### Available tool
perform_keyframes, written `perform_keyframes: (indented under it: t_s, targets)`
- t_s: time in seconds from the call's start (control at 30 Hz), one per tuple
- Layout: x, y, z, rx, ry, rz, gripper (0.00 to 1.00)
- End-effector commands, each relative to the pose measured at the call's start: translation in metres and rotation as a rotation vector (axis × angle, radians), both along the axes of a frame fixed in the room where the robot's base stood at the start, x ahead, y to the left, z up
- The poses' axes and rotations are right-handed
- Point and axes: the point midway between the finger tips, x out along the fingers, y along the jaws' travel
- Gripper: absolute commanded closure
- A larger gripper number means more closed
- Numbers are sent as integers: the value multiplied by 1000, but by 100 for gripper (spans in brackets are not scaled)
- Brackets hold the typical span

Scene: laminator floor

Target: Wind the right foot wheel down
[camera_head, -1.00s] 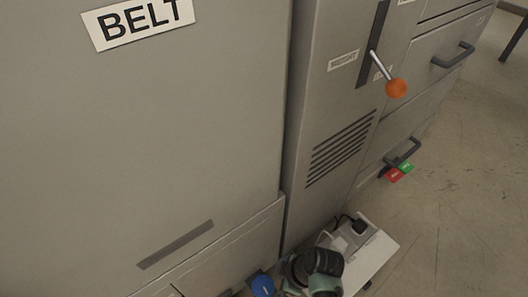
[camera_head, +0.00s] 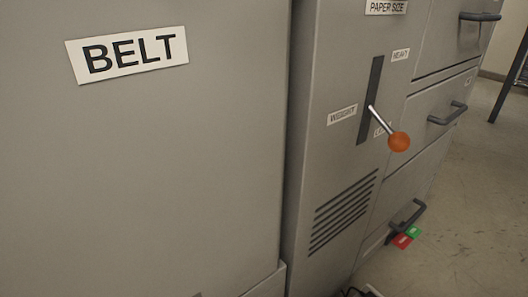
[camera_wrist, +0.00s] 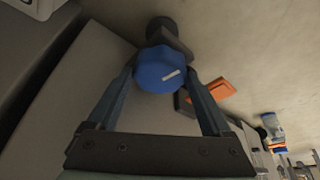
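A blue faceted foot wheel (camera_wrist: 158,70) with a short white mark shows in the wrist view. A dark block or foot (camera_wrist: 166,32) is beyond it. My gripper (camera_wrist: 160,78) has its two fingers apart, with the tips on either side of the wheel. I see no clear squeeze on the wheel, and contact at the tips is hard to tell. Neither the wheel nor my gripper shows in the head view. That view has the grey cabinet (camera_head: 170,180) with the BELT label (camera_head: 127,54).
A lever with an orange ball (camera_head: 399,141) sticks out of the cabinet. Drawer handles (camera_head: 447,113) and a red and green piece (camera_head: 404,237) are at right. An orange piece (camera_wrist: 214,92) lies close beside my right finger. Bottles (camera_wrist: 272,125) stand farther off on the floor.

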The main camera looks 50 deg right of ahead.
Motion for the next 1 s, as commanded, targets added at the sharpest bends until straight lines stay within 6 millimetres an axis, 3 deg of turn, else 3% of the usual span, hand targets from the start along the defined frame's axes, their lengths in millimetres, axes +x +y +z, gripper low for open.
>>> perform_keyframes:
  t_s: [0.03,0.3,0.67,1.0]
  targets:
    - [0,0,0,0,0,0,27]
    - [0,0,0,0,0,0,75]
    - [-1,1,2,1,2,-62,75]
    - [-1,4,5,2,2,-314,75]
